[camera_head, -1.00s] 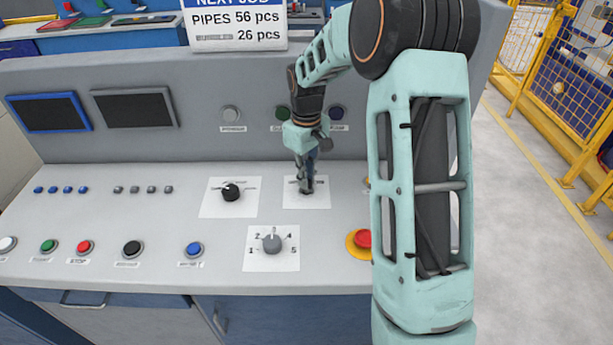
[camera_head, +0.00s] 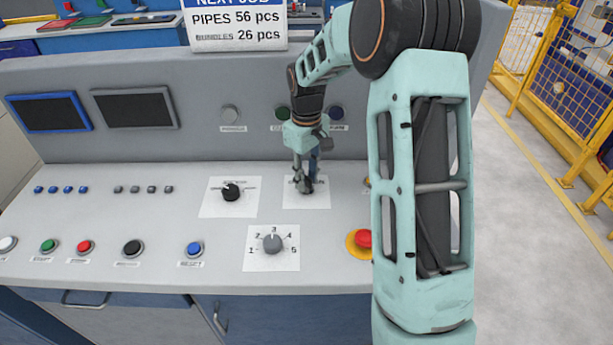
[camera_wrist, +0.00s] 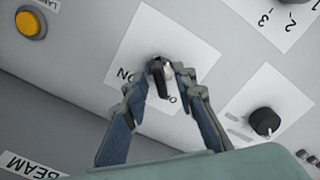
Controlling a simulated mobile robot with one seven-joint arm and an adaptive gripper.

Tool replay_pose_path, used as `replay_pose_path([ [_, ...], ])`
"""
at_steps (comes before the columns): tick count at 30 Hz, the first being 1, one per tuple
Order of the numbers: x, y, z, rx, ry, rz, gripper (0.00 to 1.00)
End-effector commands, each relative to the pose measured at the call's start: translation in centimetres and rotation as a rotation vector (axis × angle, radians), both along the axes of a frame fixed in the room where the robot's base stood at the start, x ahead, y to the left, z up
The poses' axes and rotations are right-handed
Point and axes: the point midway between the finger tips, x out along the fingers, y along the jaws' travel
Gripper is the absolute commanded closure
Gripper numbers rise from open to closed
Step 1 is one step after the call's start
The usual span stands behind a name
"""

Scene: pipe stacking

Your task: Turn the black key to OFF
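The black key (camera_wrist: 161,86) sits in a switch on a white label plate (camera_head: 319,199) on the sloped panel. In the wrist view the word ON shows to the left of the key, and a partly hidden word beginning with O shows to its lower right. The key's dark grip points down in that view, between the two words. My gripper (camera_wrist: 168,69) has its fingertips close together, one on each side of the key, and looks shut on it. In the head view my gripper (camera_head: 305,188) points down at the plate and hides most of the key.
A black selector knob (camera_head: 231,192) is to the left, and a grey numbered knob (camera_head: 272,243) is nearer the front. A red emergency button (camera_head: 363,239) is beside my arm. Several push buttons line the front. The panel's upright back (camera_head: 205,140) rises close behind my gripper.

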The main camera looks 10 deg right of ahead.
Motion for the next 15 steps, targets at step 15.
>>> replay_pose_path([
  [15, 0.1, 0.0, 8.9, 0.0, -0.005, 0.0, 0.75],
])
